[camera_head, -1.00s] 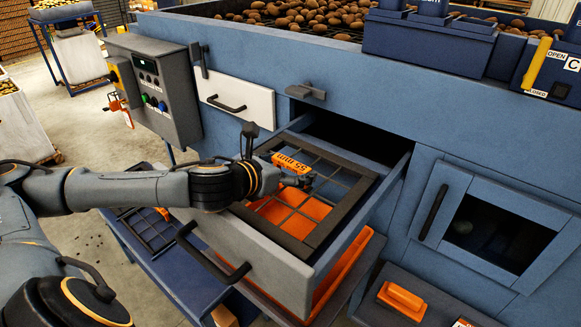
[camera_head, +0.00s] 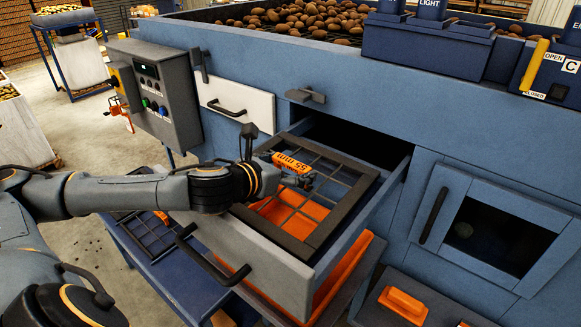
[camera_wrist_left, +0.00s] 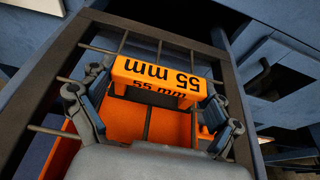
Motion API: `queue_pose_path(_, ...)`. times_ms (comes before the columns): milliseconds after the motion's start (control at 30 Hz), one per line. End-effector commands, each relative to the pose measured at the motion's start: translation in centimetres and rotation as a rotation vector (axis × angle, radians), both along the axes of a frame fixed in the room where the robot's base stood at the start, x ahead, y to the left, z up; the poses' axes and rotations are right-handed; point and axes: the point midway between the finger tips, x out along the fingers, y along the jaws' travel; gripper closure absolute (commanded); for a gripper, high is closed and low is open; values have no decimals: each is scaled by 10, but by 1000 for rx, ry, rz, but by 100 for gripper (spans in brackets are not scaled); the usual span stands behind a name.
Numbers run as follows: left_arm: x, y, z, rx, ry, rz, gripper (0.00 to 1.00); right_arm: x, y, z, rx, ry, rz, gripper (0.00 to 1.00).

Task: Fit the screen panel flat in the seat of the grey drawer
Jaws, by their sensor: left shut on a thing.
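The screen panel (camera_head: 343,213) is a dark square frame with a wide bar grid and an orange handle (camera_head: 291,162) marked "55 mm". It lies over the open grey drawer (camera_head: 268,263), looking roughly level; I cannot tell whether it is fully down in the seat. My left gripper (camera_head: 283,178) is over the panel, shut on the orange handle. In the left wrist view the fingers (camera_wrist_left: 158,108) hold the two ends of the handle (camera_wrist_left: 165,75), and the panel's frame (camera_wrist_left: 70,48) spreads around it. My right gripper is not in view.
An orange bin (camera_head: 345,275) shows below the drawer. Another dark grid panel (camera_head: 146,232) lies on a blue table (camera_head: 165,275) at left. A white drawer (camera_head: 236,103), a control box (camera_head: 155,90) and a windowed door (camera_head: 497,225) are on the blue machine.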

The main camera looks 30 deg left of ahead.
Motion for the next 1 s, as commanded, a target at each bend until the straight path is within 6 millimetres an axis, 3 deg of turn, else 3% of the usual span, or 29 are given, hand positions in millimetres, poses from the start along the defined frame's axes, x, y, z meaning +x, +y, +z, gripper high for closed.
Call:
queue_pose_path(33,-8,-6,-28,-12,49,-10,73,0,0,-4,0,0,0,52)
queue_pose_path(67,-8,-6,-28,-12,49,-10,8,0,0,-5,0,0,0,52)
queue_pose_path(100,-8,-6,-28,-12,50,-10,0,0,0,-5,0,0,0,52)
queue_pose_path(567,-9,-6,-26,-14,56,-10,0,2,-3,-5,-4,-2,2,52)
queue_pose_path(667,-8,-6,-12,-12,48,-11,0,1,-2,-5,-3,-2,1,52)
queue_pose_path(1000,-4,-4,68,-4,7,-4,0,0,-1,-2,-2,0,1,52)
